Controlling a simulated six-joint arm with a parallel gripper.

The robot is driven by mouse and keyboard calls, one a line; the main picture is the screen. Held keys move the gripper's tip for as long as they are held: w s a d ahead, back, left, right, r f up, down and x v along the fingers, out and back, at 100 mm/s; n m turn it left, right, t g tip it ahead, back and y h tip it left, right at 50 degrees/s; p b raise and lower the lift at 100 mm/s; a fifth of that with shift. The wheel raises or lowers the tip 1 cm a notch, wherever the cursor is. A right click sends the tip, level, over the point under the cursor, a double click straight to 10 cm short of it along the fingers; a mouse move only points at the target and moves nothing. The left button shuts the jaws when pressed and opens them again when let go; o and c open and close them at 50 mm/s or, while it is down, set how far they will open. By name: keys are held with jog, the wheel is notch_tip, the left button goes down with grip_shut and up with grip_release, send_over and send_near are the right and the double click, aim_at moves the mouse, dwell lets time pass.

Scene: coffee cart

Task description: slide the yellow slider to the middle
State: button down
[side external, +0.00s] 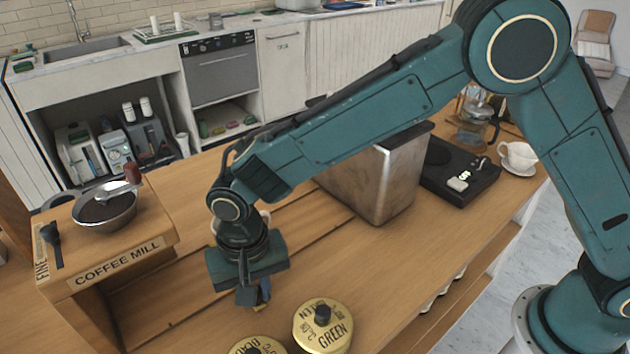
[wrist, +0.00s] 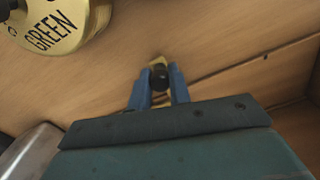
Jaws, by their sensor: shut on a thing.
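My gripper (side external: 254,294) is low over the wooden counter, left of the green-labelled tin, and points down. In the wrist view, its two blue fingers (wrist: 160,75) are closed on either side of a small black knob. A small yellow piece (wrist: 157,61) shows at the knob, and together they look like the yellow slider. In the side view my gripper hides most of this piece. I cannot tell the ends of its travel.
Gold GREEN tin (side external: 323,327) stands right of my gripper, with another gold tin (side external: 258,346) beside it. The coffee mill (side external: 120,258) with its bowl is at left. A metal box (side external: 375,180) stands behind. Grooves run along the wooden counter (side external: 180,310).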

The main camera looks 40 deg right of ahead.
jog(key=c, duration=1.3)
grip_release()
notch_tip(320, 180, up, 14)
